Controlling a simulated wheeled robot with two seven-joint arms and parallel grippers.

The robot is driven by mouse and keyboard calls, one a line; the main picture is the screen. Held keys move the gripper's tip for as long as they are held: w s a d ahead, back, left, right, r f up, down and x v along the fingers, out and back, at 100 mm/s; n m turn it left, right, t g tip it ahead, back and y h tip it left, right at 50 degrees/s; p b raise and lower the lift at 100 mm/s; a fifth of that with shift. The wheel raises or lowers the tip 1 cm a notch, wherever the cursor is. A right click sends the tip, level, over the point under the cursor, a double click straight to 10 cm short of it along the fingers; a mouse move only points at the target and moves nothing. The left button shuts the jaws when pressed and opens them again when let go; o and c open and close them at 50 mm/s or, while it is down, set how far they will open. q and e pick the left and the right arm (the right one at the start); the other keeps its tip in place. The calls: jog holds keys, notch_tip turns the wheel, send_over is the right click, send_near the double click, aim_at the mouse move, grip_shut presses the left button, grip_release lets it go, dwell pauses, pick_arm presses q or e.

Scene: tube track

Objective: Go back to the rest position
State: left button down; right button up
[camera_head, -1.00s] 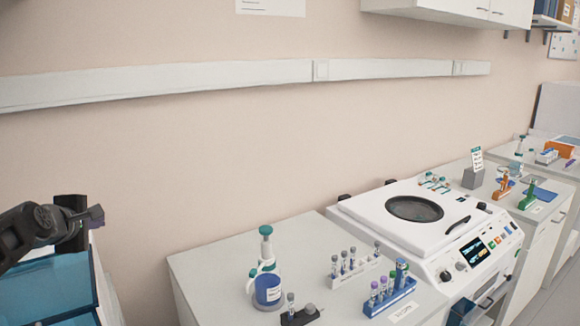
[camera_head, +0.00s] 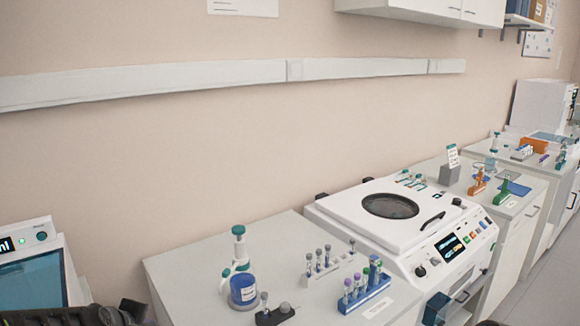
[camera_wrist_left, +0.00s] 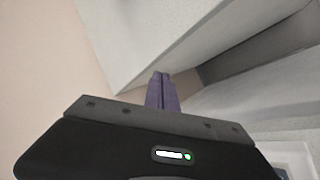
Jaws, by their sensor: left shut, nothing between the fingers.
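My left gripper (camera_wrist_left: 161,88) shows in the left wrist view with its two purple fingers together and nothing between them. A pale slanted surface and a wall lie behind the fingertips; the fingers hold no object. In the head view only dark parts of my left arm show at the bottom left edge, and the fingers cannot be made out there. My right gripper is not in view.
A device with a screen (camera_head: 32,282) is at the far left.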

pick_arm(q)
jog(key=s+d+f+m+g+h, duration=0.1)
jog(key=s+d+f+m+g, duration=0.15)
jog(key=s+d+f, duration=0.7)
jog(key=s+d+f+m+g+h, duration=0.15)
jog(key=s+d+f+m, duration=0.25)
jog(key=s+d+f, duration=0.55)
jog(key=s+d+f+m+g, duration=0.2)
jog(key=s+d+f, duration=0.15)
jog(key=s, duration=0.25)
jog(key=s+d+f+m+g, duration=0.1)
jog(key=s+d+f+m, duration=0.1)
jog(key=s+f, duration=0.35)
jog(key=s+d+f+m+g, duration=0.2)
jog(key=s, duration=0.6)
jog(key=w+d+f+m+h+b, duration=0.1)
jog(key=w+f+b, duration=0.3)
jog(key=b, duration=0.6)
notch_tip(320, 180, down, 3)
jog(key=shift+d+r+t, duration=0.15)
jog(key=shift+d+t, duration=0.25)
jog(key=shift+d, duration=0.45)
jog(key=shift+w, duration=0.1)
